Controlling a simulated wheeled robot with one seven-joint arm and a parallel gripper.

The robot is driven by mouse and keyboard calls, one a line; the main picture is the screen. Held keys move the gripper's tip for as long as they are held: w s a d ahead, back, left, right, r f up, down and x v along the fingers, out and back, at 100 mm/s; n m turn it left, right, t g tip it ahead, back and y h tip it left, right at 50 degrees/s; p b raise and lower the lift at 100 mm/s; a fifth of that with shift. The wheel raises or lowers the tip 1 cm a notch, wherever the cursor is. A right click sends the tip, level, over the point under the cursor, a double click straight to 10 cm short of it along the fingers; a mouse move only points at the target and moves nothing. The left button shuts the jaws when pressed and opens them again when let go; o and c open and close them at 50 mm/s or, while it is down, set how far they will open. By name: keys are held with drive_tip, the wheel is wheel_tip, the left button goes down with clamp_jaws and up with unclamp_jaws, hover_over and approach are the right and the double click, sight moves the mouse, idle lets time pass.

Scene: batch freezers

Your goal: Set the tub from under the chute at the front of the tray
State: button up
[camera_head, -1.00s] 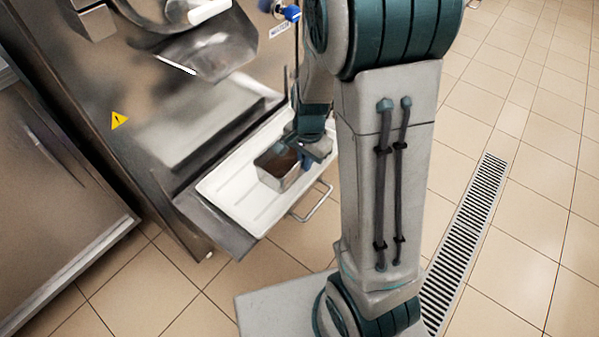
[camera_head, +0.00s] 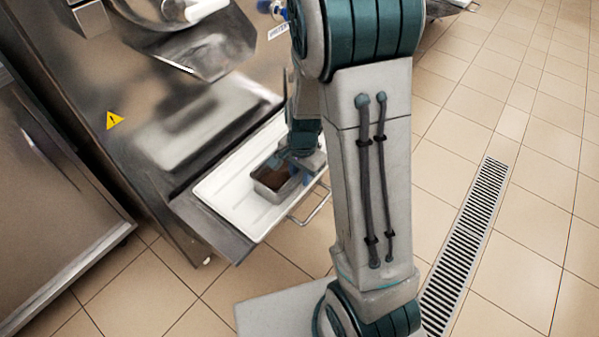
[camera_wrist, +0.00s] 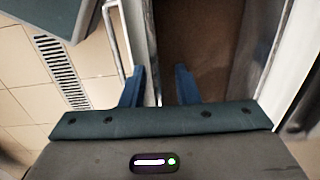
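The tub (camera_head: 264,189) is a grey metal rectangular pan with brown contents, upright over the white tray (camera_head: 224,204), near the tray's handle side. My gripper (camera_head: 298,167) is low at the tub's right rim. In the wrist view, my gripper (camera_wrist: 158,80) has its two blue fingers apart, with the tub's wall (camera_wrist: 151,45) between them. One finger is over the brown inside and the other is outside. A gap shows beside the inner finger. The metal chute (camera_head: 205,45) is above and behind the tray.
A wire handle (camera_head: 312,207) sticks out from the tray's right side. The steel machine (camera_head: 150,120) stands behind it, and another steel cabinet (camera_head: 50,200) stands at left. A floor drain (camera_head: 465,235) runs through the open tiled floor at right.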

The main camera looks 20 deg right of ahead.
drive_tip(key=shift+r, duration=0.15)
wheel_tip(320, 180, up, 11)
drive_tip(key=p, duration=0.4)
drive_tip(key=s+r+n+t, duration=0.1)
drive_tip(key=s+r+n, duration=0.8)
drive_tip(key=s, duration=0.5)
drive_tip(key=shift+n, duration=0.9)
